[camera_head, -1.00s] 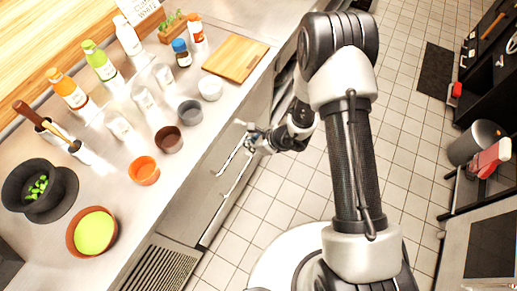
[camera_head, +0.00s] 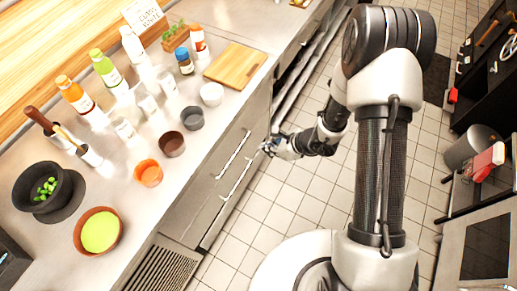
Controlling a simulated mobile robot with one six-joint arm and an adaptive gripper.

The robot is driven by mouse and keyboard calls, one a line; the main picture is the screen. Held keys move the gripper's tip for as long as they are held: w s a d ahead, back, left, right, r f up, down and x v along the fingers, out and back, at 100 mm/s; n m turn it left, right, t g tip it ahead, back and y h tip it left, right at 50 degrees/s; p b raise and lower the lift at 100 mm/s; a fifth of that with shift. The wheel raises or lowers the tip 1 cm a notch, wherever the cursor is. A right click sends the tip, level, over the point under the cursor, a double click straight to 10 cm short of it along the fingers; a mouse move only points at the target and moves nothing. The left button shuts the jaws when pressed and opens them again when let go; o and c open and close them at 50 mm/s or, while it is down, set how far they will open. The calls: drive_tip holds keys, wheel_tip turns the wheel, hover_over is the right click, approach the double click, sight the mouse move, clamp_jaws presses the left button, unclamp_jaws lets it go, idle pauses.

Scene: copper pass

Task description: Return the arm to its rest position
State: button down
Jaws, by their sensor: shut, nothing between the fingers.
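My arm rises from my base at the lower right, up to a thick elbow joint at the top, and its forearm folds back down and left. My gripper (camera_head: 268,148) is at the end of it, small in the view, in the air just off the front of the counter drawers (camera_head: 232,165). It is shut and I see nothing held in it. Its fingertips are too small to make out well.
The steel counter (camera_head: 205,145) on the left carries bottles, small bowls, a cutting board (camera_head: 235,64), a dark pot (camera_head: 45,192) and a green-filled bowl (camera_head: 100,231). Tiled floor (camera_head: 290,205) is clear between it and a bin (camera_head: 468,146) and dark shelving at right.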

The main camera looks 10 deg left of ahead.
drive_tip(key=shift+p+v, duration=0.3)
drive_tip(key=shift+v, duration=1.45)
drive_tip(key=shift+s, duration=0.1)
drive_tip(key=s+r+n+g, duration=0.1)
drive_tip(key=s+r+n, duration=0.35)
drive_tip(key=r, duration=0.75)
drive_tip(key=s+r+n, duration=0.2)
drive_tip(key=r+n, duration=0.6)
drive_tip(key=r, duration=0.3)
drive_tip(key=s+d+r+n+t+h, duration=0.2)
drive_tip(key=s+d+r+n+h, duration=0.5)
drive_tip(key=s+d+r+n, duration=0.3)
drive_tip(key=s+d+r, duration=0.1)
drive_tip(key=s+d, duration=0.2)
drive_tip(key=d, duration=0.1)
drive_tip(key=shift+s+t, duration=0.3)
